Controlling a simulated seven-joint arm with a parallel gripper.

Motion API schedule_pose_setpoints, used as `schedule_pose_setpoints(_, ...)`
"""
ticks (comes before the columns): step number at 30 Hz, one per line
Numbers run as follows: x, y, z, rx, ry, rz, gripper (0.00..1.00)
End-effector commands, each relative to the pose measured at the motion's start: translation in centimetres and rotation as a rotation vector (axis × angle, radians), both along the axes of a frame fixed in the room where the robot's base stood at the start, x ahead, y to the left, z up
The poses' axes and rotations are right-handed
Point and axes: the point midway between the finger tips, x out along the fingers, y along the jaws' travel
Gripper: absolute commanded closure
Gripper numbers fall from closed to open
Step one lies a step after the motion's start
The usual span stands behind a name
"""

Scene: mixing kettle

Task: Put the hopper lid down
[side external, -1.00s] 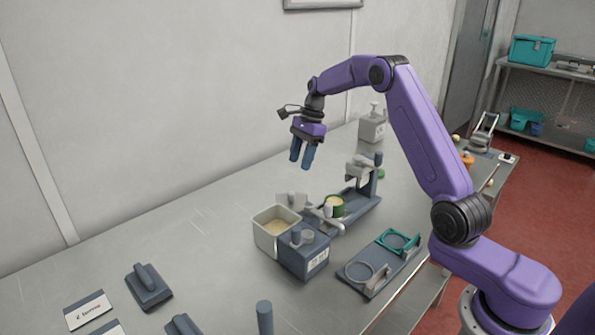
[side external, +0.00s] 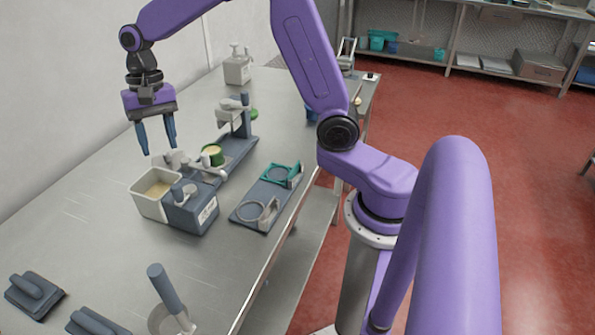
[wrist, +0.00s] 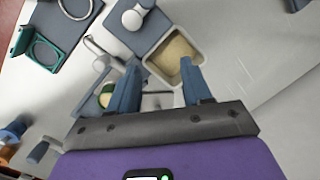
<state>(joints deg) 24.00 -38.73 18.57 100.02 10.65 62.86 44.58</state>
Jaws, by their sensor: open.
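My gripper (side external: 157,137) is open and empty, fingers pointing down, above the table near the back of the hopper. In the wrist view its fingers (wrist: 157,85) stand well apart with nothing held between them. The hopper-like pale square bin (side external: 148,207) is uncovered, with beige powder inside; it also shows in the wrist view (wrist: 196,45). A dark blue-grey slab with a raised bar handle (side external: 34,287) lies flat at the table's left. A similar slab (side external: 93,323) is partly cut off at the bottom edge. I cannot tell which, if either, is the hopper lid.
A dark block with a knob (side external: 195,212) adjoins the bin. Behind it stand a green-rimmed cup (side external: 213,158) and a grey stand (side external: 237,117). A plate with two rings (side external: 263,200) lies to the right. An upright dark handle (side external: 165,287) rises in front. The left tabletop has free room.

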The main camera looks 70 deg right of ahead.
Motion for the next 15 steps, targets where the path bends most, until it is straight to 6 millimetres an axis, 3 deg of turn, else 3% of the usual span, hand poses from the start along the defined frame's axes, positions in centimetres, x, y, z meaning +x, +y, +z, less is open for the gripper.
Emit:
schedule_pose_setpoints(6, -7.8, 2.6, 0.7, -0.023, -0.053, 0.414, 0.51)
schedule_pose_setpoints(15, -18.6, 2.7, 0.5, -0.044, -0.124, 0.983, 0.51)
